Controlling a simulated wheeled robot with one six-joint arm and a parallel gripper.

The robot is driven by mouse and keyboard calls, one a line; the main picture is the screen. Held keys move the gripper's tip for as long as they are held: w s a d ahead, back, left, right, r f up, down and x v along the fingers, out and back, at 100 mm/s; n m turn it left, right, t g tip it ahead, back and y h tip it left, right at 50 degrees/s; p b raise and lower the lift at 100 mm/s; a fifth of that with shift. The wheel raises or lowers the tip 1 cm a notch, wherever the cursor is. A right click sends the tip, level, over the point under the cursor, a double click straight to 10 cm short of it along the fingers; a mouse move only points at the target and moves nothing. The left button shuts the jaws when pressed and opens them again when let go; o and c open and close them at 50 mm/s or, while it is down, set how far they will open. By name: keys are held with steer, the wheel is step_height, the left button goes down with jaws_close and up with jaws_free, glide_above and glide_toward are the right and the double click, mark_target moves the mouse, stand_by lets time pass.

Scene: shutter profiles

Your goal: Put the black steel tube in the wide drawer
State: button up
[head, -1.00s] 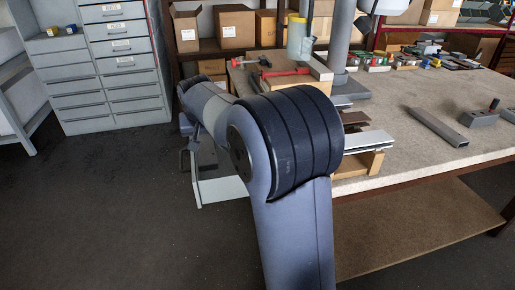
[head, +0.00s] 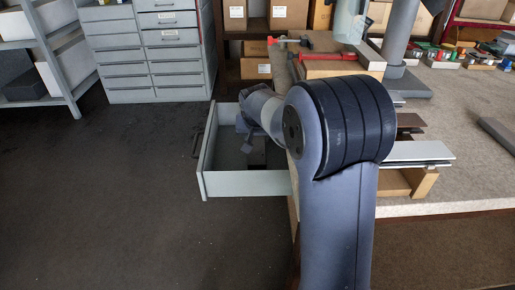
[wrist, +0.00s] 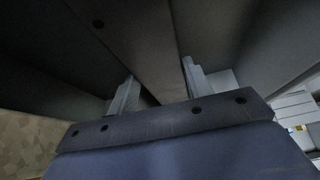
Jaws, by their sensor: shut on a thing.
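The open drawer (head: 248,184) is a wide, light grey box standing out from the left side of the bench, with a handle on its left face. My gripper (head: 247,138) is over or inside this drawer, partly hidden by my arm in the head view. In the wrist view my gripper (wrist: 157,82) has its two light fingers on either side of a long dark bar, the black steel tube (wrist: 135,35), which has a round hole. A dark piece at the gripper in the head view is probably the tube (head: 257,152). I cannot tell whether it touches the drawer floor.
The workbench (head: 445,115) on the right carries a wooden block (head: 335,62) with red tools, stacked profiles (head: 415,152) and a grey bar (head: 497,133). A grey drawer cabinet (head: 150,55) stands at the back left. The floor left of the drawer is clear.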

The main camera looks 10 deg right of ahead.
mark_target(256, 142)
steer(key=shift+f+b, duration=0.35)
steer(key=shift+f, duration=1.65)
steer(key=shift+f, duration=0.15)
steer(key=o, duration=1.5)
steer(key=shift+r, duration=0.3)
steer(key=p+v, duration=0.2)
steer(key=v, duration=0.9)
steer(key=shift+s+a+r, duration=0.1)
steer(key=shift+s+r, duration=0.1)
steer(key=shift+s, duration=0.1)
